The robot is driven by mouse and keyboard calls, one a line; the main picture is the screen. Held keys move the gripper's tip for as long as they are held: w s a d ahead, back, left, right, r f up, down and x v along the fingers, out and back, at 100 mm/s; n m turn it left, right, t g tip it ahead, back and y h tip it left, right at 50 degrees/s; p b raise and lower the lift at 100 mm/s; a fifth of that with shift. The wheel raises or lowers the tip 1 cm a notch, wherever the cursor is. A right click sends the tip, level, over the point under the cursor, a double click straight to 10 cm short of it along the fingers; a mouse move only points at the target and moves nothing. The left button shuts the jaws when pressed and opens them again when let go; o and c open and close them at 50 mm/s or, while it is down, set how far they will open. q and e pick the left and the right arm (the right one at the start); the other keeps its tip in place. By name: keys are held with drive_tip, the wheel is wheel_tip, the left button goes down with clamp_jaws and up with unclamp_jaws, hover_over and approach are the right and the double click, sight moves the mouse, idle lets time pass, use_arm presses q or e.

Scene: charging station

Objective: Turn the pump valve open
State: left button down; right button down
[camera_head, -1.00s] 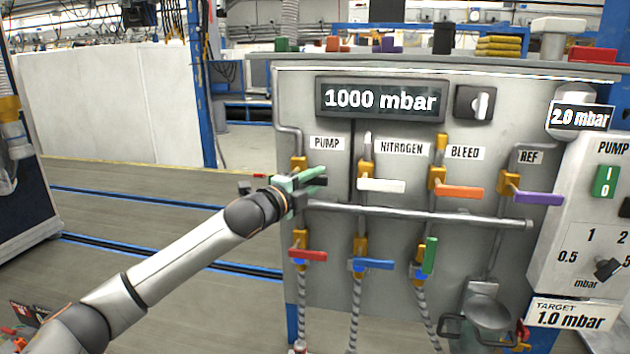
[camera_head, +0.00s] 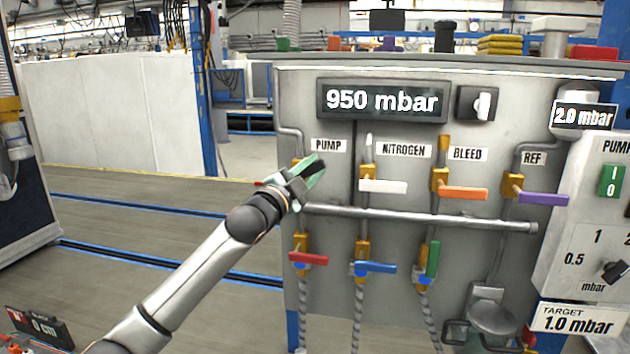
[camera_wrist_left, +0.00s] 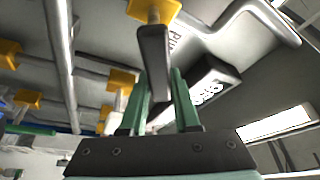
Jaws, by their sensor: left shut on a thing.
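The pump valve sits under the PUMP label (camera_head: 327,145) at the left of the grey panel. Its yellow body (camera_wrist_left: 154,9) and dark handle (camera_wrist_left: 153,55) show in the left wrist view. My left gripper (camera_head: 313,172) has green fingers and is shut on the handle, with a finger on either side of it in the wrist view (camera_wrist_left: 160,78). In the head view the fingers point up and right and hide most of the handle. The pressure display (camera_head: 381,101) reads 950 mbar. My right gripper is not in view.
Right of the pump valve are the white nitrogen handle (camera_head: 384,186), orange bleed handle (camera_head: 463,193) and purple ref handle (camera_head: 543,199). A horizontal pipe (camera_head: 420,216) runs below. Red (camera_head: 309,259), blue (camera_head: 376,267) and green (camera_head: 432,260) handles sit lower.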

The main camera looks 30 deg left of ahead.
use_arm(q)
drive_tip(key=n, duration=0.1)
drive_tip(key=n+y, duration=0.1)
drive_tip(key=n, duration=0.1)
drive_tip(key=a+r+n+t+b, duration=0.1)
drive_tip(key=shift+s+n+y, duration=0.15)
drive_tip(key=shift+n+y, duration=0.15)
drive_tip(key=shift+y, duration=0.1)
drive_tip(key=n, duration=0.1)
drive_tip(key=n+y, duration=0.1)
drive_tip(key=a+n, duration=0.1)
drive_tip(key=shift+s+r+n+t+y+b, duration=0.1)
drive_tip(key=shift+r+n+t+y+b, duration=0.2)
drive_tip(key=shift+r+n, duration=0.1)
drive_tip(key=n, duration=0.1)
drive_tip(key=n+y, duration=0.1)
drive_tip(key=a+n+y, duration=0.1)
drive_tip(key=shift+s+r+n, duration=0.15)
drive_tip(key=shift+r+n, duration=0.1)
drive_tip(key=shift+n, duration=0.05)
drive_tip(key=shift+s+a+r+n+y, duration=0.1)
drive_tip(key=shift+a+n+y, duration=0.2)
drive_tip(key=shift+n, duration=0.35)
drive_tip(key=shift+s+a+f+n+y, duration=0.1)
drive_tip(key=shift+a+n+y, duration=0.1)
drive_tip(key=shift+n+y, duration=0.4)
drive_tip(key=shift+a+r+n+y, duration=0.1)
drive_tip(key=shift+a+n+y, duration=0.15)
drive_tip(key=shift+n, duration=0.5)
